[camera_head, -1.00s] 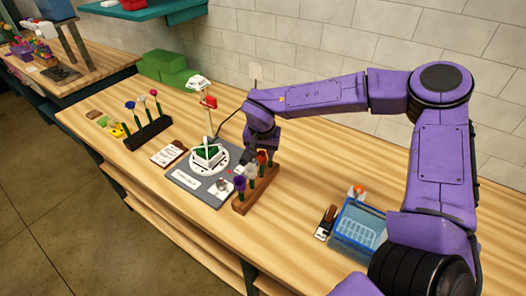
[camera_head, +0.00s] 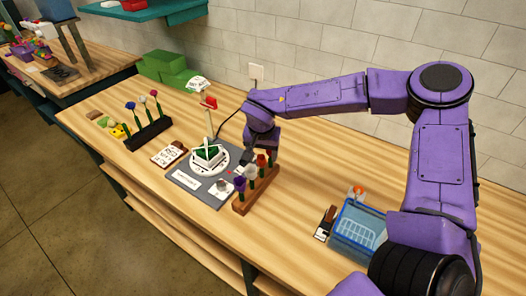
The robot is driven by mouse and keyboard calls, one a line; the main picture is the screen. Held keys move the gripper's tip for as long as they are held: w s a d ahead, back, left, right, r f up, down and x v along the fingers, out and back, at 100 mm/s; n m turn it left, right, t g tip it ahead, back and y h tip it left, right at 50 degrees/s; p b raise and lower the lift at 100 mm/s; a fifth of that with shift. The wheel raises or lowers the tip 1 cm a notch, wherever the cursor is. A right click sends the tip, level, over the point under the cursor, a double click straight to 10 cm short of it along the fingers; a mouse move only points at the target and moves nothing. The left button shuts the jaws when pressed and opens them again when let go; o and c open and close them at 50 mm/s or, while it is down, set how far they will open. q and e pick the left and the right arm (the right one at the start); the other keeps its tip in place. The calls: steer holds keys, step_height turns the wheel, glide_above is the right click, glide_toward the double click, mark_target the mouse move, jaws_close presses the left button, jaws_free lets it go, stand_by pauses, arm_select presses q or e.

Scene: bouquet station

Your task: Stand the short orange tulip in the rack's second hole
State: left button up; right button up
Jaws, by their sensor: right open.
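A brown wooden rack (camera_head: 243,206) stands upright flowers in a row near the bench's front edge. A purple flower (camera_head: 239,184) is at its near end, a white one (camera_head: 251,171) is behind it, and a red or orange one (camera_head: 261,160) is at the far end. I cannot tell for sure which is the short orange tulip, nor see the holes. My right gripper (camera_head: 248,161) is open, pointing down just above and left of the rack's far end. Its fingertips are small and partly hidden among the flowers. My left gripper is out of view.
A grey mat (camera_head: 187,178) with a round white turntable lies left of the rack. A dark rack (camera_head: 148,135) with several flowers stands farther left. A blue basket (camera_head: 361,229) and a small orange item (camera_head: 359,190) are at the right.

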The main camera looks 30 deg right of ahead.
steer(key=shift+p+v, duration=1.1)
steer(key=shift+p, duration=0.1)
steer(key=shift+v, duration=2.05)
steer(key=o, duration=0.6)
steer(key=shift+c, duration=0.2)
